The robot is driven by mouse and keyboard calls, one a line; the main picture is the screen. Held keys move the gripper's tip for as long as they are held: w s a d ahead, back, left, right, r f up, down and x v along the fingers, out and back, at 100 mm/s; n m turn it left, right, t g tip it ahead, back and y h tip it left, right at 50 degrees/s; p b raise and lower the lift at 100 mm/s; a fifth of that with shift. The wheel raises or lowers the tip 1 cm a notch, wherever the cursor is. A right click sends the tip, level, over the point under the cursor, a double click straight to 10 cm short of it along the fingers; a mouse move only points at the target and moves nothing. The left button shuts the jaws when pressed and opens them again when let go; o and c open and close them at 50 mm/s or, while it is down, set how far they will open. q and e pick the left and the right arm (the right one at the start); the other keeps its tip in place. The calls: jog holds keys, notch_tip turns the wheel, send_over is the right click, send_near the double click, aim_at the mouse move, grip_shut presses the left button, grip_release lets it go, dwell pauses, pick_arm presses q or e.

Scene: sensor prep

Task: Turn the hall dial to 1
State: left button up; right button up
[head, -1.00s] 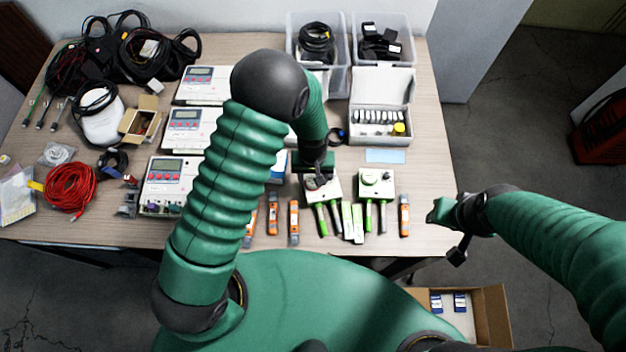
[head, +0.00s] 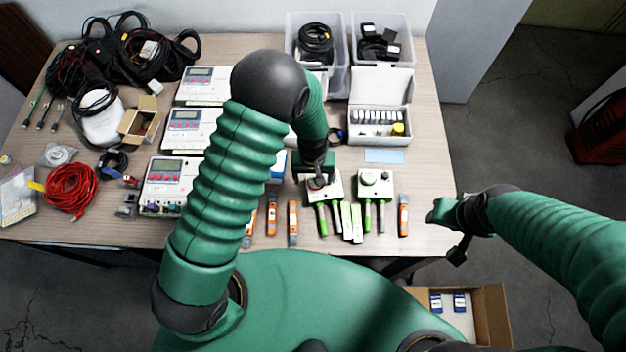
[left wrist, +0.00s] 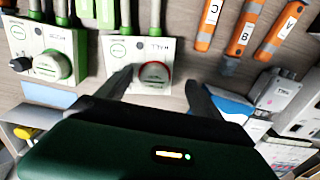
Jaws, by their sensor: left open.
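The hall dial (left wrist: 155,74) is a round grey knob with a red ring on a white box (left wrist: 138,52) labelled HALL in the left wrist view. My left gripper (left wrist: 158,90) is open. Its dark fingers are on either side of the dial, apart from each other; I cannot tell if either touches it. In the head view the left gripper (head: 318,182) is over the hall box (head: 337,190) and covers most of the dial. The dial's number marks are too small to read. My right gripper (head: 442,211) is off the table's right edge, its jaws unclear.
A second white box (head: 376,184) with a green-ringed knob stands to the right of the hall box. Grey-white meters (head: 168,180) stand left. A blue card (head: 385,156) lies behind the second box.

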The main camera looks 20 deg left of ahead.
pick_arm(q)
jog(key=shift+r+p, duration=0.35)
jog(key=shift+r, duration=0.15)
notch_tip(320, 180, up, 6)
jog(key=p, duration=0.5)
jog(key=shift+r, duration=0.1)
